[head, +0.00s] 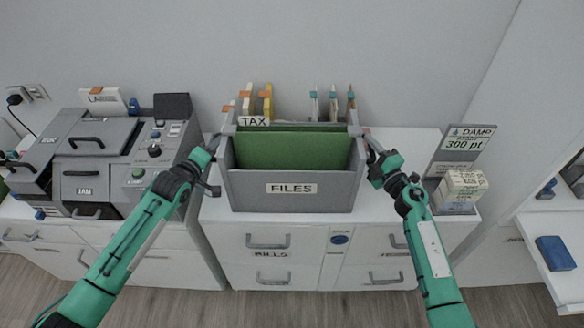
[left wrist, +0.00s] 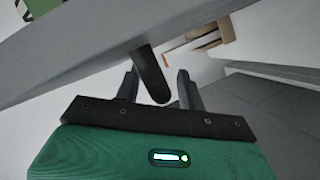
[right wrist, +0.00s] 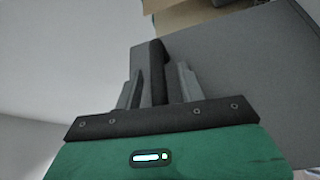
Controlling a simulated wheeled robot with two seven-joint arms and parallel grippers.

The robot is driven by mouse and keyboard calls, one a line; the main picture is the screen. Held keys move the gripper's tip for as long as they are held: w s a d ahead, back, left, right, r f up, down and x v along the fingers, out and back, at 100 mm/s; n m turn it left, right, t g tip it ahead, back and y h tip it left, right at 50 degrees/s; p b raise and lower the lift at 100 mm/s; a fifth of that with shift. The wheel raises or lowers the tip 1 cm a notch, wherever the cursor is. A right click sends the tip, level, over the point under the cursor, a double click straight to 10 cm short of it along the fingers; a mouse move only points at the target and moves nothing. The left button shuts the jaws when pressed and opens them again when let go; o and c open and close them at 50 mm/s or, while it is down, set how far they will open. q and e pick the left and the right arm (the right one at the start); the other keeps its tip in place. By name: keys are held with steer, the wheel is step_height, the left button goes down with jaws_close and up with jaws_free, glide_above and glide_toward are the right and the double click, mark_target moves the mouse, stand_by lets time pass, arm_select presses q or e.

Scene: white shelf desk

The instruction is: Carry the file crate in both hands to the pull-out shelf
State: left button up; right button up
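The grey file crate (head: 291,190), labelled FILES, stands upright on the white desk top in the middle of the head view, with green folders (head: 293,150) inside. My left gripper (head: 213,150) is at its left side; in the left wrist view its fingers are apart with the dark handle bar (left wrist: 150,75) between them. My right gripper (head: 371,150) is at its right side; in the right wrist view its fingers stand either side of the other dark handle (right wrist: 157,70), with small gaps. A white shelf (head: 560,222) juts out at the right edge; I cannot tell whether it is the pull-out shelf.
A grey machine (head: 95,165) stands left of the crate. A DAMP sign (head: 465,140) and a stack of pale boxes (head: 461,188) stand to the right. Upright files (head: 267,103) are behind the crate. A blue box (head: 555,253) lies on the right shelf.

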arm_select(q)
steer(key=shift+c, duration=0.4)
arm_select(e)
steer(key=shift+c, duration=0.4)
arm_select(q)
jaws_close()
arm_select(e)
jaws_close()
steer(key=shift+f, duration=0.1)
arm_select(q)
steer(key=shift+r, duration=0.2)
arm_select(e)
steer(key=shift+r, duration=0.2)
